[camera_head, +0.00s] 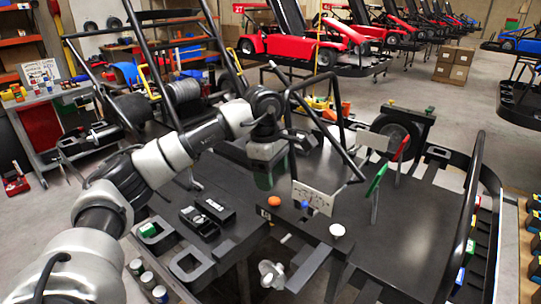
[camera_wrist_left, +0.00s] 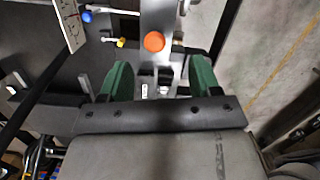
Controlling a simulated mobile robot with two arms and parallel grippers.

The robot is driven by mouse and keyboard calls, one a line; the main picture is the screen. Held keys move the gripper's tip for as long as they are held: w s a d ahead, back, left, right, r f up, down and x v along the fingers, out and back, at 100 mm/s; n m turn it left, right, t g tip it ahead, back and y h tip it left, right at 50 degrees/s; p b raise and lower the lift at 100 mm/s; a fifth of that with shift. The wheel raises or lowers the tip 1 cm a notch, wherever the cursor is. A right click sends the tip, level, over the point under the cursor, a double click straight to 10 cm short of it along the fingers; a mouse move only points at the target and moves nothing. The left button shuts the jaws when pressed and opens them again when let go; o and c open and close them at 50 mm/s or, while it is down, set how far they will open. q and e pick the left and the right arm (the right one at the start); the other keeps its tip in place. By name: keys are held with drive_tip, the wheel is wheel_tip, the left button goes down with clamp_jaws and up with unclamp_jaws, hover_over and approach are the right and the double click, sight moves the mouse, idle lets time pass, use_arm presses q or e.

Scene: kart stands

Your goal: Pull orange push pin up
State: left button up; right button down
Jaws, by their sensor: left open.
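The orange push pin (camera_head: 274,201) shows as a round knob on the dark kart stand surface (camera_head: 400,225). In the left wrist view the orange push pin (camera_wrist_left: 154,41) lies just ahead of the fingertips, centred between them. My left gripper (camera_head: 264,181) is above and behind the pin in the head view, pointing down. In the left wrist view my left gripper (camera_wrist_left: 160,72) has its two green fingers wide apart with nothing between them. The pin's stem is hidden under its knob. My right gripper is not in view.
A blue knob (camera_head: 305,204) and a pale perforated plate (camera_head: 313,197) are close to the right of the pin. A white round knob (camera_head: 337,230) is further right. Dark frame tubes (camera_head: 333,143) rise beside my gripper. A black open box (camera_head: 207,212) lies left of the pin.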

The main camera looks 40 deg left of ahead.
sight(274, 199)
use_arm(q)
drive_tip(key=f, duration=0.3)
drive_tip(key=shift+w+a+f+p, duration=0.15)
drive_tip(key=shift+w+f+p, duration=0.1)
drive_tip(key=shift+f+p, duration=0.15)
drive_tip(key=f, duration=0.3)
drive_tip(key=shift+w+p, duration=0.25)
drive_tip(key=shift+p, duration=0.15)
drive_tip(key=shift+d+f, duration=0.2)
drive_tip(key=shift+f, duration=0.05)
drive_tip(key=shift+s+f, duration=0.1)
drive_tip(key=shift+c, duration=0.4)
drive_tip(key=c, duration=0.5)
drive_tip(key=o, duration=0.5)
drive_tip(key=shift+o, duration=0.4)
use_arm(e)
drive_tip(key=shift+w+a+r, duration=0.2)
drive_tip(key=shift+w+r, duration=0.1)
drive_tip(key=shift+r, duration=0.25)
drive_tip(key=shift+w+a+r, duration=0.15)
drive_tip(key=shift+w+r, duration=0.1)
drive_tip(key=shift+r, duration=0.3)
